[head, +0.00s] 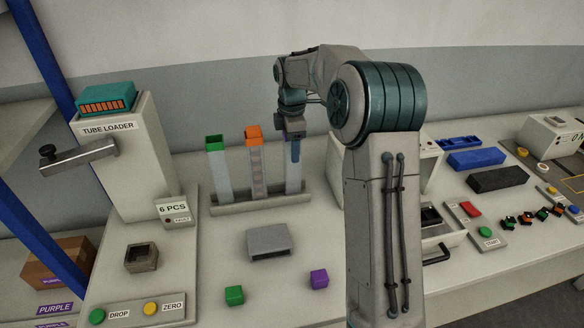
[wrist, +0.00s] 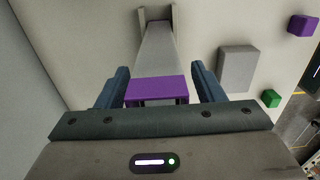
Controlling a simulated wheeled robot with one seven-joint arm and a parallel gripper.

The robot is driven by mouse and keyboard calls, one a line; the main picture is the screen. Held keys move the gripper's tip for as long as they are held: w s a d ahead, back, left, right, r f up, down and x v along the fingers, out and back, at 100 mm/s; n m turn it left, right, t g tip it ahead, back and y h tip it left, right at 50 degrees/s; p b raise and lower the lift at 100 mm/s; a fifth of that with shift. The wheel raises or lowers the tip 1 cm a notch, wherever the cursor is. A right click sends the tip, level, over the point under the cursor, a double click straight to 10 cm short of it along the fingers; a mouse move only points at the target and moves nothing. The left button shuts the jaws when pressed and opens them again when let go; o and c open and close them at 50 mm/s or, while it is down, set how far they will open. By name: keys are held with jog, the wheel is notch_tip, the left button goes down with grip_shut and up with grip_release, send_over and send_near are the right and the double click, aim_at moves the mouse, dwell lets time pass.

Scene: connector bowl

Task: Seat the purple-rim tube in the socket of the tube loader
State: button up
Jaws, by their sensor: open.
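The purple-rim tube (head: 293,178) stands upright in the grey rack (head: 262,202), right of the others. Its rim is hidden by my gripper in the head view. The purple rim (wrist: 157,89) shows in the wrist view between the two blue fingers of my gripper (wrist: 161,84). The fingers are open, one on each side, with a visible gap from the rim. In the head view my gripper (head: 294,150) points down over the tube's top. The tube loader (head: 130,165) stands at the left; a square grey socket (head: 141,258) with a dark opening sits in front of it.
A green-rim tube (head: 217,170) and an orange-rim tube (head: 255,165) stand left in the same rack. A grey block (head: 269,242), a green cap (head: 234,295) and a purple cap (head: 319,279) lie in front. A lever (head: 80,156) juts from the loader.

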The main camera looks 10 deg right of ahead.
jog(key=shift+r, duration=0.1)
grip_shut()
